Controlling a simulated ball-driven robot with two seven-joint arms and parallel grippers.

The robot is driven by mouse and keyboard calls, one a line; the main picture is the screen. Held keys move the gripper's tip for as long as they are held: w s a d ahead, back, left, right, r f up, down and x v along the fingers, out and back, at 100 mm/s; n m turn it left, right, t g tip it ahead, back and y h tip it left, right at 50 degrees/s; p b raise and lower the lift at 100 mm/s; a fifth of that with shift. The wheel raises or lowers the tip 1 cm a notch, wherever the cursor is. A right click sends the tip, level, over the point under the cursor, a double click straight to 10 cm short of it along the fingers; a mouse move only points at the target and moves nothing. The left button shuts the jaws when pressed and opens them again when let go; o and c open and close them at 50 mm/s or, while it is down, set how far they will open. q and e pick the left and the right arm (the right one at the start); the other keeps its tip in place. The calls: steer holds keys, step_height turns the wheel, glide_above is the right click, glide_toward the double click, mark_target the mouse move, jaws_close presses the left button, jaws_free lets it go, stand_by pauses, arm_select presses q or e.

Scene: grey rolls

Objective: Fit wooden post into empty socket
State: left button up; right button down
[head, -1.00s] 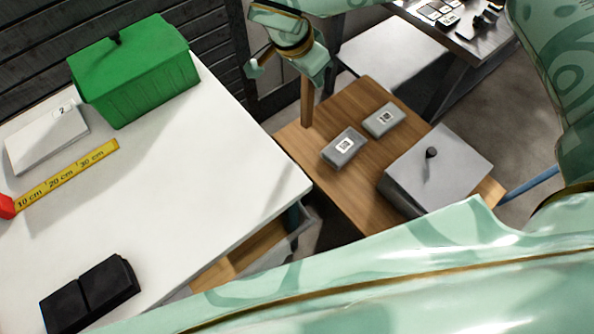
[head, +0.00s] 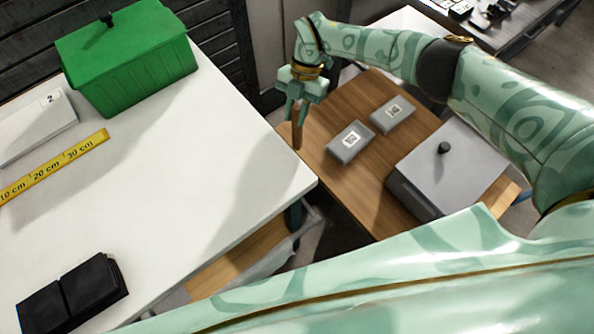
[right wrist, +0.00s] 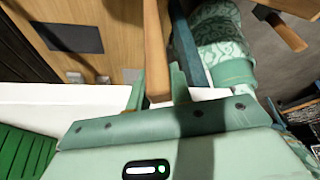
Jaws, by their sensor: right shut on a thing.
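My right gripper (head: 303,90) is over the far left corner of the wooden table in the head view, pointing down. It is shut on the wooden post (head: 297,138), a brown stick whose lower part shows upright below the fingers. In the right wrist view the post (right wrist: 156,50) runs between the two green fingers of my right gripper (right wrist: 160,88). Whether the post's foot touches the table I cannot tell. I cannot make out an empty socket in either view. My left gripper is not in view.
The wooden table (head: 373,193) holds two labelled grey blocks (head: 350,141) (head: 393,114) and a grey box with a knob (head: 455,165). The white table (head: 190,160) bears a green lidded box (head: 130,65), yellow ruler (head: 55,168) and black blocks (head: 92,283). Its middle is clear.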

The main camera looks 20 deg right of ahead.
mark_target(296, 144)
steer(key=f+m, duration=0.1)
steer(key=f+m+t, duration=0.1)
steer(key=f+m, duration=0.1)
steer(key=m, duration=0.1)
steer(key=shift+s+a+f+y+b, duration=0.2)
steer(key=shift+s+f+y+b, duration=0.1)
steer(key=shift+s+y, duration=0.1)
steer(key=shift+m+t, duration=0.3)
step_height(296, 144, down, 10)
steer(key=b, duration=0.5)
steer(key=shift+f, duration=0.15)
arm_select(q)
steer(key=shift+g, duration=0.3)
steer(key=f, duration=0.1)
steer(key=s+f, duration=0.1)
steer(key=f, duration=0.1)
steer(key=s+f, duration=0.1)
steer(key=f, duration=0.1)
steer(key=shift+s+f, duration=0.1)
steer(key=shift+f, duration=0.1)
arm_select(e)
steer(key=c, duration=1.3)
jaws_free()
steer(key=shift+o, duration=0.2)
